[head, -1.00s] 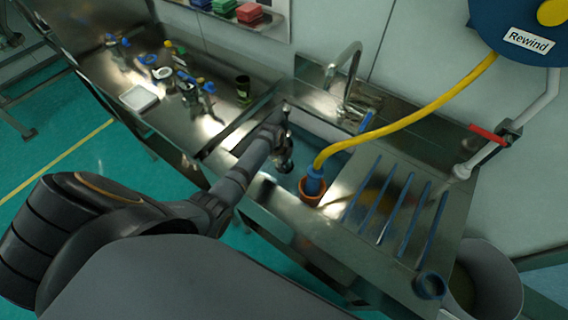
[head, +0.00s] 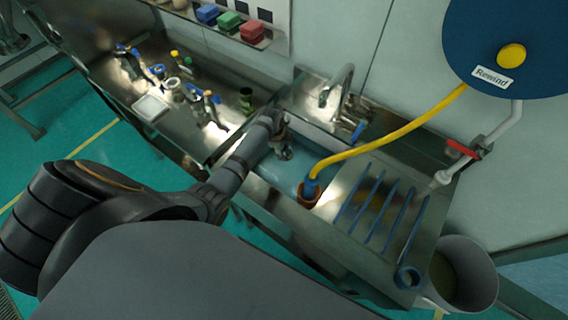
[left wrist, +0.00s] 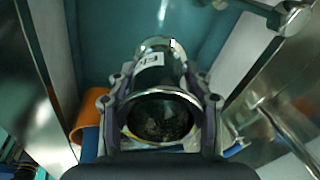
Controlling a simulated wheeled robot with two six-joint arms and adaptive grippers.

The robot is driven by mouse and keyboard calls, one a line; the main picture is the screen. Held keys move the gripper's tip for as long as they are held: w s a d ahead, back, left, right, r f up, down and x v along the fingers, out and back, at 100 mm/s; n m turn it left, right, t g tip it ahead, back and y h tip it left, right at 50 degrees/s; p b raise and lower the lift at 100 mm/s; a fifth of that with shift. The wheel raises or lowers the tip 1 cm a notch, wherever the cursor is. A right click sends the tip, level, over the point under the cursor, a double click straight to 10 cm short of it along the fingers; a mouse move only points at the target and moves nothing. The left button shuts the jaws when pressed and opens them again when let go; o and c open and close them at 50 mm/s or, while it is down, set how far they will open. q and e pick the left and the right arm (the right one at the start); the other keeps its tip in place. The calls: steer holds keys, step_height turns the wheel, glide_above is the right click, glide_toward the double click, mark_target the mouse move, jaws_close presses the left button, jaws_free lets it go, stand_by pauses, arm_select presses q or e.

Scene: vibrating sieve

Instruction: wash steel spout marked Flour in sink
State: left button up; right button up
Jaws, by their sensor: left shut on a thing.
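In the left wrist view, my left gripper (left wrist: 160,105) is shut on the steel spout (left wrist: 168,62), a shiny metal tube with a white label that is only partly readable. Its open round end faces the camera, and the inside looks dark and dirty. In the head view my left gripper (head: 282,150) is over the sink (head: 262,172), near the faucet (head: 335,90); the spout is too small to make out well there. The sink basin looks bluish, as if holding water. Whether the spout touches the water I cannot tell. My right gripper is not in view.
A yellow hose (head: 400,130) runs from the blue reel (head: 510,50) to an orange nozzle holder (head: 308,194) at the sink's front edge. A drainboard with blue bars (head: 385,215) lies to the right. Several parts and a white tray (head: 150,107) stand on the left counter.

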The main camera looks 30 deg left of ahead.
arm_select(q)
steer(key=v, duration=0.3)
steer(key=w+v, duration=0.1)
steer(key=v, duration=0.2)
steer(key=shift+w+d+r, duration=0.15)
steer(key=shift+d, duration=0.05)
stand_by(0.5)
steer(key=s+a+b+x, duration=0.1)
steer(key=s+b+x, duration=0.2)
steer(key=b+x, duration=0.9)
steer(key=shift+b+x, duration=0.65)
steer(key=shift+x, duration=0.1)
